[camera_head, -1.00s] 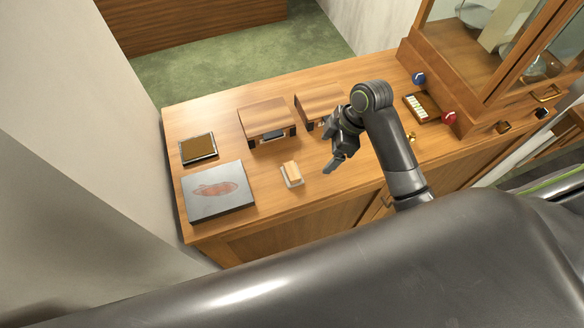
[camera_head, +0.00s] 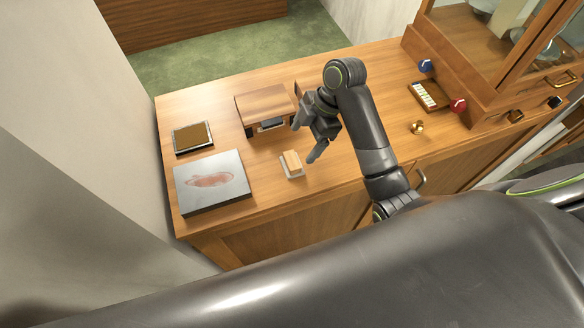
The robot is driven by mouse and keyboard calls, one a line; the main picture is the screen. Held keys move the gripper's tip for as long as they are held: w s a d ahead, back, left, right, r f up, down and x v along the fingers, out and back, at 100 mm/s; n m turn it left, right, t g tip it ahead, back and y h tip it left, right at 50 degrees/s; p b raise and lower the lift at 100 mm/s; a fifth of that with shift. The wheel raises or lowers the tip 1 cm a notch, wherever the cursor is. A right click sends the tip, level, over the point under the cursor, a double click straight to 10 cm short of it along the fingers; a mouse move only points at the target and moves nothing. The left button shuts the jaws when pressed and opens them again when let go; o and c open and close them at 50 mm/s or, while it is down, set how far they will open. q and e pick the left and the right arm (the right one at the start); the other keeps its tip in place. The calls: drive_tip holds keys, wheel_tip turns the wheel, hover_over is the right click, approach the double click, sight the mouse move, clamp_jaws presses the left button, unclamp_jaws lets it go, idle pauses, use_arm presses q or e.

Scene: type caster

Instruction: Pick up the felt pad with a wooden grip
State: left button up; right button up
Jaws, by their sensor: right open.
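The felt pad with a wooden grip (camera_head: 292,163) sits on the wooden counter near its front edge. It has a pale base and a light wooden block on top. My right gripper (camera_head: 306,141) is above the counter, just up and to the right of the pad. Its fingers are apart with nothing between them, and it does not appear to touch the pad. My left gripper is not in view.
Left of the pad lies a grey slab with a reddish mark (camera_head: 212,182), with a brown framed tray (camera_head: 193,137) behind it. A small wooden box (camera_head: 264,108) stands behind the pad. A brass knob (camera_head: 417,127) and a type tray (camera_head: 425,95) are at right, by a glazed cabinet.

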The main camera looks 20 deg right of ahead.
sight(293, 160)
drive_tip(key=shift+b+x, duration=0.9)
drive_tip(key=shift+x, duration=0.85)
drive_tip(key=p+x, duration=0.1)
drive_tip(key=x, duration=0.2)
drive_tip(key=shift+s+a+f, duration=0.1)
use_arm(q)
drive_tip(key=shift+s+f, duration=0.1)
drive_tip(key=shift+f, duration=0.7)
use_arm(e)
drive_tip(key=shift+a+f, duration=0.15)
drive_tip(key=shift+f, duration=0.3)
drive_tip(key=c, duration=1.1)
